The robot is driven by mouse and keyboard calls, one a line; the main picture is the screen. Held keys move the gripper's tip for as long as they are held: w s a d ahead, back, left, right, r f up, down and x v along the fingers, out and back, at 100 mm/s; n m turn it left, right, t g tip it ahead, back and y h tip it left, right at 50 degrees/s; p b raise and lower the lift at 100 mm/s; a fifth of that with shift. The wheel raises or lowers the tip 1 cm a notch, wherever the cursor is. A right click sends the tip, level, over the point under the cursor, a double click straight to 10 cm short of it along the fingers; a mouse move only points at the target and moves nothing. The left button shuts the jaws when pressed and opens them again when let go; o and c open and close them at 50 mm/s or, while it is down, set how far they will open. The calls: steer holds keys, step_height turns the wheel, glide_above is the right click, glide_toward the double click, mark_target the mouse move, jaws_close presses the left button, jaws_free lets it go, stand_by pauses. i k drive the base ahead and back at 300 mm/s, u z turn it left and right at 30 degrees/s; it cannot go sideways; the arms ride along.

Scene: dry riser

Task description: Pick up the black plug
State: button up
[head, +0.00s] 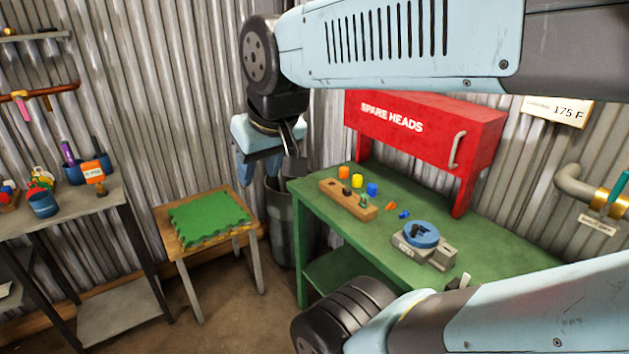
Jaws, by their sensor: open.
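A wooden block (337,193) lies on the green workbench. A small dark spot (348,194) on its top may be the black plug or a hole; it is too small to tell. A small green piece (364,200) stands towards the block's right end. A blue round part (421,235) with a black piece on top sits on a grey fixture further right. My gripper (270,176) hangs left of the workbench with its fingers pointing down, open and apart from the block. No object shows between its fingers.
Orange, yellow and blue cylinders (357,181) stand behind the block. Small orange and blue pieces lie to its right. A red "SPARE HEADS" box (420,130) stands at the workbench's back. A stool with a green mat (208,216) and a grey bin (279,222) stand left.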

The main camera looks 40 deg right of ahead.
mark_target(347, 191)
steer(key=u, duration=0.3)
steer(key=i, duration=0.35)
steer(key=z, duration=2)
steer(key=k, duration=0.9)
steer(key=z, duration=0.2)
steer(key=i, duration=0.9)
steer(key=u, duration=0.05)
